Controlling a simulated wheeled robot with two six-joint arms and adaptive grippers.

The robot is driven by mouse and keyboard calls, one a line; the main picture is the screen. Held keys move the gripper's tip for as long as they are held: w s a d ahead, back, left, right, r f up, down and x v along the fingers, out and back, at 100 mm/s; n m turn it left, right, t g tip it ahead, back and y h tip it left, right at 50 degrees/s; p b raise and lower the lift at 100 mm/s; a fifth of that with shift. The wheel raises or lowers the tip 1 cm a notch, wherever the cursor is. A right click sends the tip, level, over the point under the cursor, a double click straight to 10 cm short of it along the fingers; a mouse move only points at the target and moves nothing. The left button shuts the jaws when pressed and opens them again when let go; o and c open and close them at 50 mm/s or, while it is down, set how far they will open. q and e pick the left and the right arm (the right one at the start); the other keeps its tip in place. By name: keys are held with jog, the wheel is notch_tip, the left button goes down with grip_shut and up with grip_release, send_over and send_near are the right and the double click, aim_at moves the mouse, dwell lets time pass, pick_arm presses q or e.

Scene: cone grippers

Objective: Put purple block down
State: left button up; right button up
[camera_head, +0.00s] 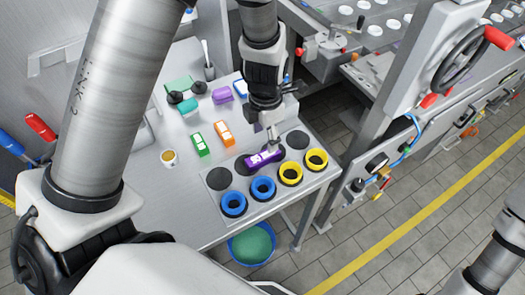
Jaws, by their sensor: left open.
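The purple block (264,158) lies on the grey board (245,182) with round dark spots, near the board's back edge. It partly covers one dark spot. My left gripper (270,143) is just above the block's right end and is open. Its fingertips are small here, and I cannot tell whether they touch the block. My right gripper is not in view.
Blue rings (234,204) and yellow rings (290,173) stand on the board close by. Green (201,145) and orange (224,133) blocks lie behind on the table. A blue bin (252,245) stands on the floor below.

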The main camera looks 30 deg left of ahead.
aim_at(263, 156)
pick_arm(q)
jog(key=f, duration=0.4)
jog(key=s+f, duration=0.1)
jog(key=f, duration=0.1)
jog(key=shift+s+f+b, duration=0.1)
jog(key=shift+f+b, duration=0.2)
jog(key=shift+b, duration=0.1)
jog(key=shift+f, duration=0.3)
jog(key=shift+r, duration=0.1)
jog(key=c, duration=0.4)
grip_shut()
